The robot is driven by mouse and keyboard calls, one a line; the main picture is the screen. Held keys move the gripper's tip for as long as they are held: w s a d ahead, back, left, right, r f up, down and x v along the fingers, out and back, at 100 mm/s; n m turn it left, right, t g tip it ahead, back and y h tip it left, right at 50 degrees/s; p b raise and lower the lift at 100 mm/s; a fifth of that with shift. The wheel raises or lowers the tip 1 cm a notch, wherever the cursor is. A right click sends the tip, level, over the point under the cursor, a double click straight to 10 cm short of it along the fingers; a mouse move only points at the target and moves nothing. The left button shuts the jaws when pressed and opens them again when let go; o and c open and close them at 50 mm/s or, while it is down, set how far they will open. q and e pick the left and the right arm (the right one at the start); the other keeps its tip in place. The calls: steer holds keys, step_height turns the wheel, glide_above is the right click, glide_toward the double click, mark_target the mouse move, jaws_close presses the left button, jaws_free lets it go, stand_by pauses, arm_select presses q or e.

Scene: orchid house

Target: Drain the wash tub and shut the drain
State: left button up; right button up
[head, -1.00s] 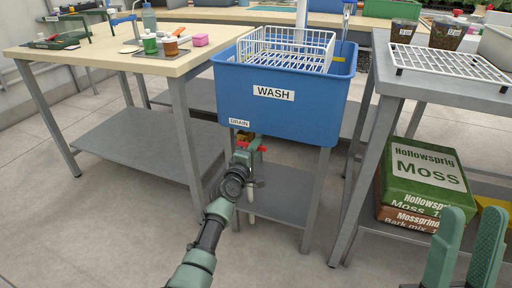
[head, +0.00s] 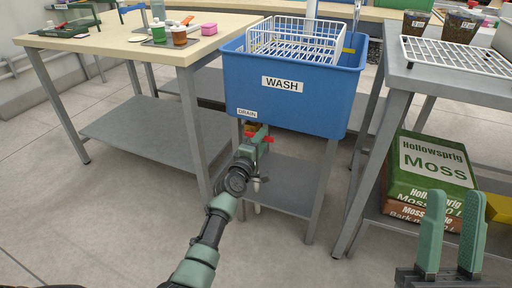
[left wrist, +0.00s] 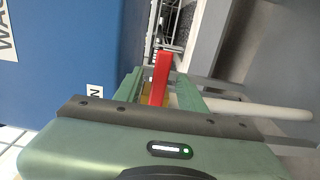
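The blue wash tub (head: 290,105) stands on a grey stand, with a WASH label and a DRAIN label (head: 247,113) at its lower left corner. Below that label is the drain valve with a red lever (left wrist: 160,78); brass shows behind the lever in the left wrist view. My left gripper (head: 258,140) is at the valve. Its fingers stand apart on either side of the red lever, with a gap visible. A pale pipe (left wrist: 255,110) runs from the valve. The water level is hidden. My right gripper (head: 452,232) is open and empty at the lower right.
A white wire rack (head: 295,40) sits in the tub. A wooden-topped table (head: 110,45) with pots stands left; a grey bench (head: 450,85) with a wire rack and moss bags (head: 432,165) beneath stands right. The floor in front is clear.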

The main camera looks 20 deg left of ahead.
arm_select(q)
steer(key=s+p, duration=0.1)
steer(key=s, duration=0.5)
steer(key=shift+p, duration=0.4)
arm_select(e)
steer(key=w+f+g+h, duration=0.2)
steer(key=w+f+g, duration=0.3)
steer(key=w+f, duration=0.1)
steer(key=shift+w+a+f+g, duration=0.15)
steer(key=shift+a+f+g, duration=0.15)
steer(key=shift+f, duration=0.4)
arm_select(q)
steer(key=shift+a, duration=0.1)
